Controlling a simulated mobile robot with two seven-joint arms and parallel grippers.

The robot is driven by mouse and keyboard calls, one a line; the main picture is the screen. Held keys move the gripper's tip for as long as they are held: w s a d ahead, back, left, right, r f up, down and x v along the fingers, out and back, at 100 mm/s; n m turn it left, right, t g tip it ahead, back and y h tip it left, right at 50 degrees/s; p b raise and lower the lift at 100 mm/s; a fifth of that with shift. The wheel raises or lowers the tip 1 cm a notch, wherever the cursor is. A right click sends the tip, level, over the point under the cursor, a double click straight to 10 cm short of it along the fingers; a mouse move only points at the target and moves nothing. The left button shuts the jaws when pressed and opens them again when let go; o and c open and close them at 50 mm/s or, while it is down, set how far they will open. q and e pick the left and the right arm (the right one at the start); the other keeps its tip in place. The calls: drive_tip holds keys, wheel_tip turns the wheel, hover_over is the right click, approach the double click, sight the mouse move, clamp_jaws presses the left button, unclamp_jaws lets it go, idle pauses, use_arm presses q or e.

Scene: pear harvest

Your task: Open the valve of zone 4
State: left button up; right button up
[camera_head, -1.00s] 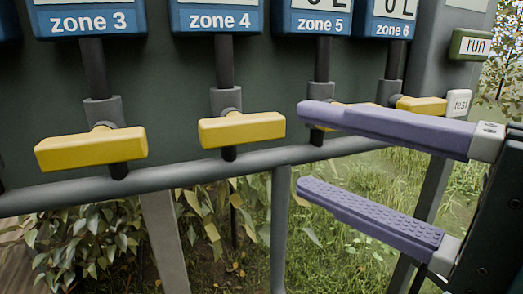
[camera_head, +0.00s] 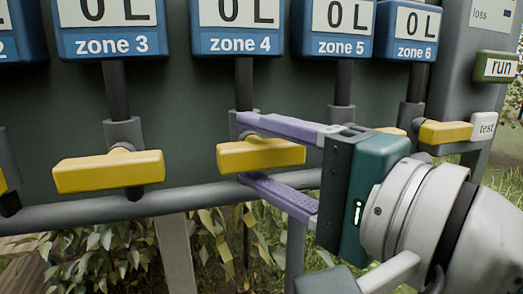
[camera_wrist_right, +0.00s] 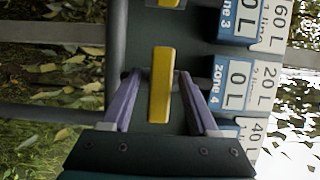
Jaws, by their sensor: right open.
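The zone 4 valve has a yellow bar handle (camera_head: 261,155) lying level, across its upright dark pipe, under the blue zone 4 meter (camera_head: 237,30) that reads 0 L. My right gripper (camera_head: 241,149) comes in from the right and is open. One purple finger is above the handle and the other below it. In the right wrist view the same handle (camera_wrist_right: 160,85) stands between the two fingers, with a gap on each side. My left gripper is not in view.
Similar yellow handles for zone 3 (camera_head: 108,171) and zone 6 (camera_head: 445,132) sit on either side. The zone 5 handle is mostly hidden behind my gripper. A grey horizontal pipe (camera_head: 80,213) runs below. Run (camera_head: 500,68) and test (camera_head: 484,125) buttons are at right.

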drive_tip(key=shift+c, duration=0.2)
clamp_jaws()
idle(0.4)
